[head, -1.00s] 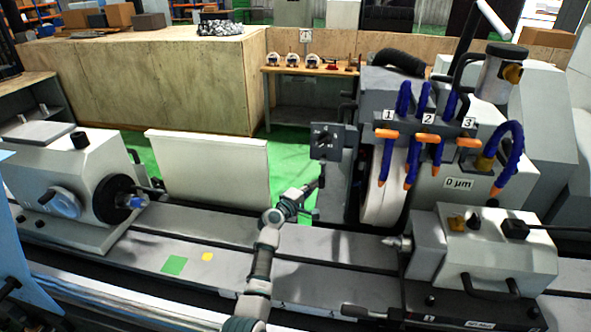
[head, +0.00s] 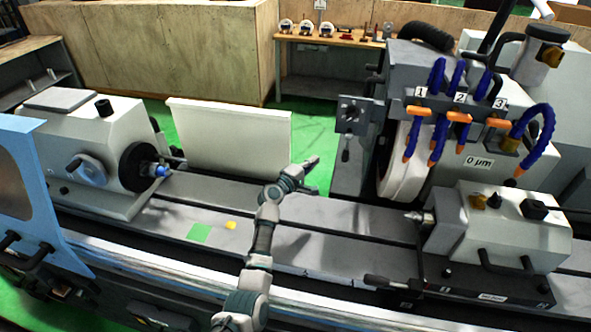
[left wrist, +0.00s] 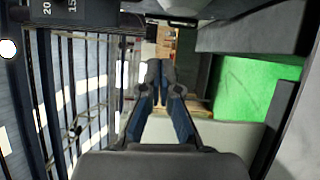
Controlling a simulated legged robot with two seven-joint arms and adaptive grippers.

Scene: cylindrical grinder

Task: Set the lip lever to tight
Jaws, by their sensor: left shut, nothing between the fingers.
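My left gripper (head: 313,162) is in the head view, over the machine bed and left of the grinding wheel housing. Its fingers are together and empty, pointing up and right; they also show in the left wrist view (left wrist: 166,75). A dark square panel (head: 355,115) with a small knob stands just beyond, up and right of the fingertips. A short lever (head: 345,150) hangs under this panel, a little right of the fingertips and apart from them. No label reading tight is legible, so I cannot tell which lever is the lip lever. My right gripper is not in view.
The white grinding wheel (head: 400,165) and numbered blue hoses stand right of the panel. The tailstock (head: 500,225), with a black handle (head: 385,283), sits at right. The headstock (head: 90,150) sits at left, with a white panel (head: 230,140) behind the bed.

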